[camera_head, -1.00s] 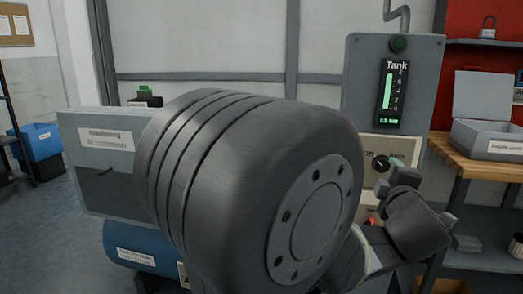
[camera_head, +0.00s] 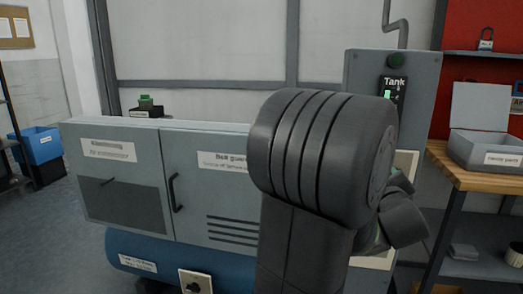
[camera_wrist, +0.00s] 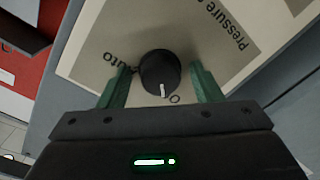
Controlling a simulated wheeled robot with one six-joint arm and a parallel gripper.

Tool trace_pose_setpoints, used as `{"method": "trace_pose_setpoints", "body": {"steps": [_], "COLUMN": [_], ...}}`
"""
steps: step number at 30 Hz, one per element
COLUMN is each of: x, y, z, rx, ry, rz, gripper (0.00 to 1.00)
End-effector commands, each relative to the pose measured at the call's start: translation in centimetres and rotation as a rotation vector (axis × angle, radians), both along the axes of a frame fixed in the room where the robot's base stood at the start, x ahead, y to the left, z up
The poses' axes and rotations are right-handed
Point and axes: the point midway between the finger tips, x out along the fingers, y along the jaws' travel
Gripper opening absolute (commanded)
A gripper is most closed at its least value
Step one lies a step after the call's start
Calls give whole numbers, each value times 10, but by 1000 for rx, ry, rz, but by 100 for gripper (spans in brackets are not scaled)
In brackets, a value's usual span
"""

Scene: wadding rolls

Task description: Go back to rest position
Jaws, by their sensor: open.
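My gripper (camera_wrist: 160,88) shows in the wrist view with its two green fingers apart, one on each side of a black rotary knob (camera_wrist: 160,72). A gap shows between each finger and the knob. The knob's white mark points toward the gripper body. The knob sits on a beige label plate (camera_wrist: 100,45) with "Auto" and "Pressure" lettering. In the head view my arm hides the gripper, the knob and much of the grey tank panel (camera_head: 425,90).
A grey cabinet (camera_head: 215,150) with a blue tank (camera_head: 225,268) below stands left of my arm. A wooden workbench (camera_head: 465,178) with an open grey box (camera_head: 490,150) is at the right.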

Motion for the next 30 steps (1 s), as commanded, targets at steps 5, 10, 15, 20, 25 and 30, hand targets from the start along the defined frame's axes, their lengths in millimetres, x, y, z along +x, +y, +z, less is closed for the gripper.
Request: {"method": "trace_pose_setpoints", "body": {"steps": [5, 10, 15, 20, 25, 30], "x": [0, 0, 0, 0, 0, 0], "y": [-1, -1, -1, -1, -1, -1], "z": [5, 4, 4, 4, 3, 2], "rx": [174, 333, 484, 619, 750, 851], "ry": [-40, -78, -114, -147, -178, -203], "rz": [0, -1, -1, 0, -1, -1], "gripper": [59, 59, 59, 59, 59, 59]}}
